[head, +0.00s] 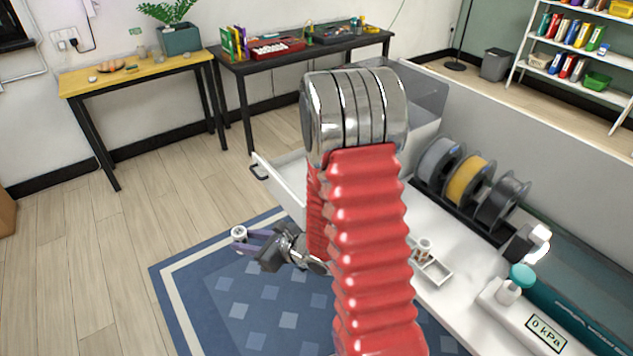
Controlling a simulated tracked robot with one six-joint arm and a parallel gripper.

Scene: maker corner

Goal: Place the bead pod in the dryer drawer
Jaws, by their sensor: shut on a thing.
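The bead pod (239,232) is a small white cylinder with a dark centre on its top face. My gripper (241,240) is shut on it, its purple fingers reaching left, and holds it above the blue rug. The dryer drawer (288,178) is a white drawer pulled out from the white bench, with a dark handle at its left end. My gripper is in front of the drawer, lower in the picture. My red arm hides much of the drawer and its inside.
A yellow table (135,75) and a black table (300,52) stand behind. The rug (195,290) looks clear.

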